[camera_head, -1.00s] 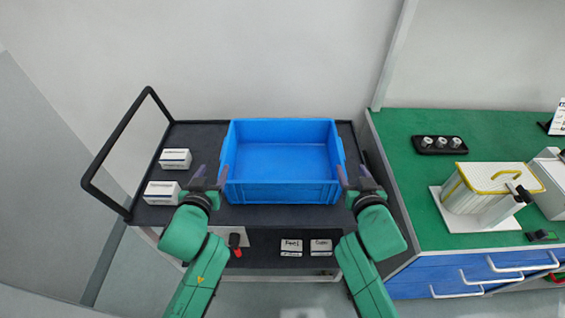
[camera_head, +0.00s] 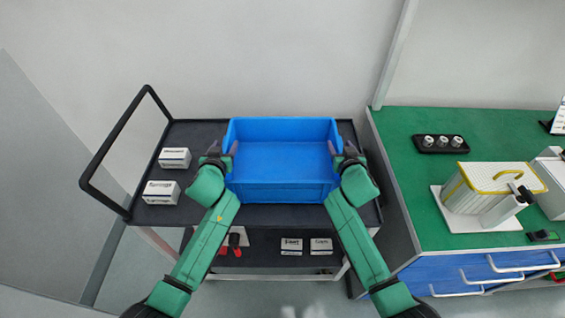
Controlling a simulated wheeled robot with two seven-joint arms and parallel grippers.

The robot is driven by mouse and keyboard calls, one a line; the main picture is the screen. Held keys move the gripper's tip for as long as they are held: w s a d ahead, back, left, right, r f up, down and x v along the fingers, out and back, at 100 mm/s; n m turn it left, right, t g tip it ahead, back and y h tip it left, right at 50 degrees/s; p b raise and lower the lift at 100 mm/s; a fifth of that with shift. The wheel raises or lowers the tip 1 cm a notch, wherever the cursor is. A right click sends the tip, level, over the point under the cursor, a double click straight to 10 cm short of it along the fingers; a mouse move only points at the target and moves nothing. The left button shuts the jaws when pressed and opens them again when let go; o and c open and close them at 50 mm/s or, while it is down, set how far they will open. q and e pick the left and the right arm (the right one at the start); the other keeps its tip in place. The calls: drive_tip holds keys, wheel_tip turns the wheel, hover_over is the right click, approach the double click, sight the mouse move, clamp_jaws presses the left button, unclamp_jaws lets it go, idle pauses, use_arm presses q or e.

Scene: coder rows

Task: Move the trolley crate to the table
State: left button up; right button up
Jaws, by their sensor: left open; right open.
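The blue crate (camera_head: 282,190) stands on the dark top of the trolley (camera_head: 185,213) and looks empty inside. My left gripper (camera_head: 226,154) is open at the crate's left side wall, close to its rim. My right gripper (camera_head: 338,154) is open at the crate's right side wall, close to its rim. I cannot tell whether the fingers touch the crate. The table (camera_head: 405,200) has a green top and blue drawers and stands right of the trolley.
Two white boxes (camera_head: 174,158) (camera_head: 160,193) lie left of the crate. The trolley's black handle (camera_head: 100,160) rises at left. On the table are a black tray with silver parts (camera_head: 440,143) and a white-yellow device (camera_head: 492,185). The table's near-left top is clear.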

use_arm(q)
clamp_jaws()
use_arm(e)
clamp_jaws()
idle(1.0)
